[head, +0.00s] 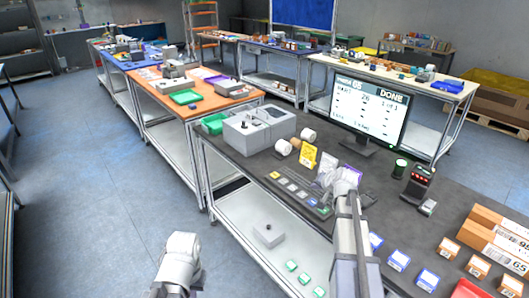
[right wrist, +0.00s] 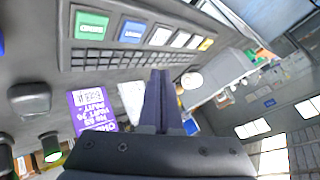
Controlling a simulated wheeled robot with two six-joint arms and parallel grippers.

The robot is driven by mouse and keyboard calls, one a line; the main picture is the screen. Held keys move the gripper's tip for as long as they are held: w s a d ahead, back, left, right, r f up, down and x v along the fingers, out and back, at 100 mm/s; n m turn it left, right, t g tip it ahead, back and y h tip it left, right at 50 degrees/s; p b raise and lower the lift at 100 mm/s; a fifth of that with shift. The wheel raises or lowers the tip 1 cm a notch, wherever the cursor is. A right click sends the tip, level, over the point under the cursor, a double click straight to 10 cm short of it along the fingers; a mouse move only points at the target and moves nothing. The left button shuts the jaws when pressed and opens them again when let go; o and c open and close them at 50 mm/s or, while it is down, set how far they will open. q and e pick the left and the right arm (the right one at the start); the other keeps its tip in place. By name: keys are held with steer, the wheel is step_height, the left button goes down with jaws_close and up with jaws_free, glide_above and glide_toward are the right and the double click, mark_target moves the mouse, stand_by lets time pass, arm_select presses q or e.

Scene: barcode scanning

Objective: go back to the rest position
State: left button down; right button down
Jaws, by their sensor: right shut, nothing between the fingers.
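My right gripper (head: 328,172) is over the dark bench in the head view, close to the keypad (head: 298,192) and the yellow card (head: 308,157). In the right wrist view the fingers of my right gripper (right wrist: 161,90) are together with nothing between them. The keypad's coloured keys (right wrist: 132,31) show beyond them. My left arm shows at the bottom of the head view, left of the bench, but its gripper is not in sight.
The monitor (head: 367,115) shows "DONE" behind my right gripper. A grey machine (head: 258,128) stands left of it, and a device with a red display (head: 418,181) stands right. Small boxes (head: 427,280) line the right front. A purple card (right wrist: 92,110) lies near the fingers.

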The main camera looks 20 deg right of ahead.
steer(key=s+a+f+n+g+y, duration=0.1)
steer(key=s+a+f+n+g, duration=0.15)
steer(key=a, duration=0.55)
steer(key=s+a+f+n+g, duration=0.1)
steer(key=s+a+n, duration=0.15)
steer(key=a, duration=0.45)
steer(key=s+a+f+n+g+y, duration=0.1)
steer(key=s+a, duration=0.2)
steer(key=a, duration=0.5)
steer(key=s+a+f+n+g+h, duration=0.1)
steer(key=s+a+n+g, duration=0.1)
steer(key=s+a, duration=0.5)
steer(key=s+a+f+n+g+h, duration=0.1)
steer(key=s+a+n, duration=0.4)
steer(key=s, duration=0.6)
steer(key=shift+s+a+g+h, duration=0.15)
steer(key=shift+a+g+h, duration=0.35)
steer(key=shift+a+g, duration=0.5)
